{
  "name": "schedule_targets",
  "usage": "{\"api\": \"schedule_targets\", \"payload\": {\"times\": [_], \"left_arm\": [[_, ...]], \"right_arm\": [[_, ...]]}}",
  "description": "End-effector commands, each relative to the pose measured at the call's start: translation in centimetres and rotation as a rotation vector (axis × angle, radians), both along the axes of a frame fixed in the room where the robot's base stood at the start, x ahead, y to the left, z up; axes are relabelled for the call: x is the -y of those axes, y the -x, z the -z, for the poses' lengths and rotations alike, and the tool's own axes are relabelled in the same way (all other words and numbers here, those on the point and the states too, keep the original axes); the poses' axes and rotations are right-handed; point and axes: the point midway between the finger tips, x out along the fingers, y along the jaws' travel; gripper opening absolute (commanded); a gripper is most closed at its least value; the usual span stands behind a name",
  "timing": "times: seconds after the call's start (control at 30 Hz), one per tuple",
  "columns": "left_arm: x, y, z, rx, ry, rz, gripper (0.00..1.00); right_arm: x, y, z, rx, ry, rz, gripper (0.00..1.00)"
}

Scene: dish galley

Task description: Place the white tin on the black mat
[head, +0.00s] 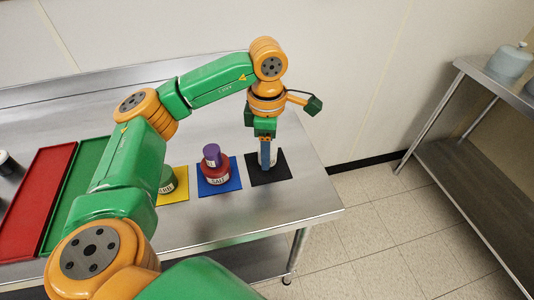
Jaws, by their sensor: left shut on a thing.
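The black mat (283,169) lies on the steel table near its right end. My left gripper (267,153) points down over the black mat and is shut on the white tin (273,158). Only a narrow pale part of the tin shows beside the fingers; the rest is hidden by the gripper. I cannot tell whether its base touches the mat. My right gripper is not in view.
Left of the black mat, a blue mat (233,183) bears a red salt tin (216,174) with a purple tin (211,151) on it. A green tin (168,180) stands on a yellow mat (180,193). Red (30,215) and green (75,190) trays lie farther left.

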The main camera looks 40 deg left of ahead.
Motion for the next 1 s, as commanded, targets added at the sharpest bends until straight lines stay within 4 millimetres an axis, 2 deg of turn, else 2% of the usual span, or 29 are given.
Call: {"api": "schedule_targets", "payload": {"times": [0.1,0.47,0.5,0.57,0.6,0.87,0.93,1.0], "left_arm": [[0.0,0.1,1.3,0.0,0.0,0.001,0.0],[0.0,0.1,1.9,0.002,0.001,0.001,0.0],[0.0,0.1,1.8,0.002,0.001,0.001,0.63],[0.0,0.1,1.7,0.002,0.001,0.001,0.79],[0.0,0.1,1.7,0.002,0.001,0.001,0.82],[0.0,0.1,1.6,0.001,0.002,0.001,0.82],[0.0,0.1,1.0,0.002,0.001,0.001,0.82],[0.0,0.0,0.3,0.004,0.003,0.0,0.82]], "right_arm": [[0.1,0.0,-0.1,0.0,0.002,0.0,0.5],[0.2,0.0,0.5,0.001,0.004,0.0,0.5],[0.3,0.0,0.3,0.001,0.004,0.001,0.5],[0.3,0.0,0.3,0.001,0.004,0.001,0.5],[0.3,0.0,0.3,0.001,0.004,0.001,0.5],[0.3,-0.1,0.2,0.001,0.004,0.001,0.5],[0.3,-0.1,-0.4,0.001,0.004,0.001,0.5],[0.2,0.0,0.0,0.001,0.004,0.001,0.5]]}}
